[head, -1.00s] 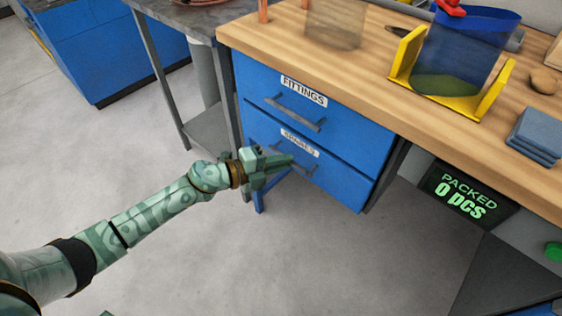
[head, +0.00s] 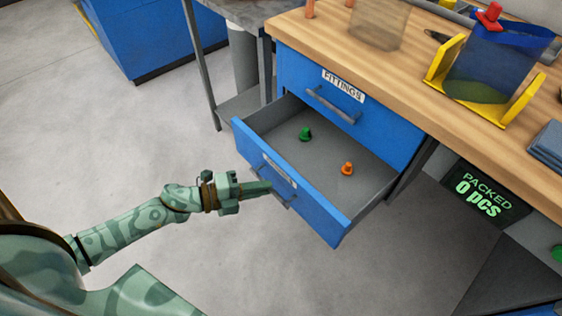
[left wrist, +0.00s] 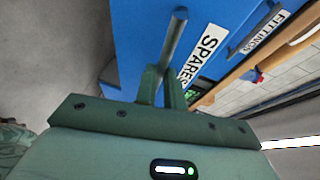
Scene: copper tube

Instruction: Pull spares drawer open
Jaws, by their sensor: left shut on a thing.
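The spares drawer (head: 300,207) is the lower blue drawer under the bench, and it stands pulled well out. Inside it are a green piece (head: 305,134) and an orange piece (head: 347,168), apart from each other on the grey floor. My left gripper (head: 268,187) is shut on the drawer's grey bar handle (head: 287,199). In the left wrist view the handle (left wrist: 174,40) runs between the two fingers (left wrist: 162,88), beside the white SPARES label (left wrist: 203,54). My right gripper is not in view.
The fittings drawer (head: 310,90) above is closed. The wooden bench top (head: 400,75) carries a clear container (head: 380,25) and a yellow stand (head: 480,112) with a blue bag. A dark PACKED 0 pcs display (head: 478,195) is at right. The floor before the drawer is clear.

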